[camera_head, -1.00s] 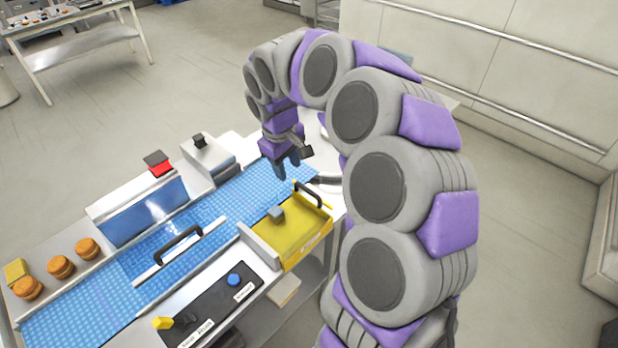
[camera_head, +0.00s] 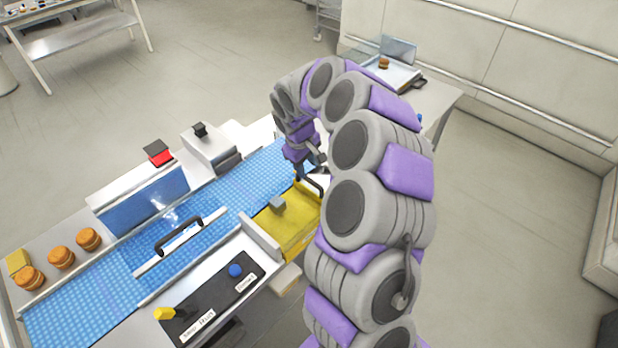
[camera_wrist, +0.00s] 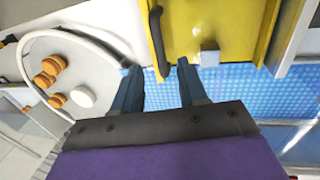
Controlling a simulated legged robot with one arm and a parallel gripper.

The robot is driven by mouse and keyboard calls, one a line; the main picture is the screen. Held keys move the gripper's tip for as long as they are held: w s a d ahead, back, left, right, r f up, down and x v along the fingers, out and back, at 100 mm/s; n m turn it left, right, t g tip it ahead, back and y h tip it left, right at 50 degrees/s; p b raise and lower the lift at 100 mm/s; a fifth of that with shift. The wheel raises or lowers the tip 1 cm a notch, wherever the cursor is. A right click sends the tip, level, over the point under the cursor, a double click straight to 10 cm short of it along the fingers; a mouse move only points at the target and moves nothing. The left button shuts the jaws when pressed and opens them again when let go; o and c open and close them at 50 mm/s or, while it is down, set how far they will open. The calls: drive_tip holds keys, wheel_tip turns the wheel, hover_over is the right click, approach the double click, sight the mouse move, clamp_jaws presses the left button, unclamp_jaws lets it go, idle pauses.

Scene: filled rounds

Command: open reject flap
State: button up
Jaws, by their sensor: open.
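The yellow flap (camera_head: 288,232) sits at the right side of the blue belt, with a small grey block on it and a black bar handle (camera_head: 313,187) at its far right edge. It also shows in the wrist view as a yellow panel (camera_wrist: 205,25) with the handle (camera_wrist: 157,40) along its left side. My gripper (camera_wrist: 158,68) is open and empty. Its two fingertips lie either side of the handle's near end in the wrist view; contact cannot be told. In the head view my gripper (camera_head: 306,172) is just above the handle, partly hidden by my arm.
The blue belt (camera_head: 120,262) carries a guide with another black handle (camera_head: 178,232). A dark control panel (camera_head: 208,298) with blue and yellow knobs lies in front. Several filled rounds (camera_head: 61,257) stand at left. A side table with a tray (camera_head: 395,72) is behind my arm.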

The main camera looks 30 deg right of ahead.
sight(310, 180)
drive_tip(key=f, duration=0.3)
drive_tip(key=d+f, duration=0.1)
drive_tip(key=f, duration=0.2)
drive_tip(key=shift+w+d+f, duration=0.2)
drive_tip(key=shift+f, duration=0.1)
drive_tip(key=shift+c, duration=0.3)
clamp_jaws()
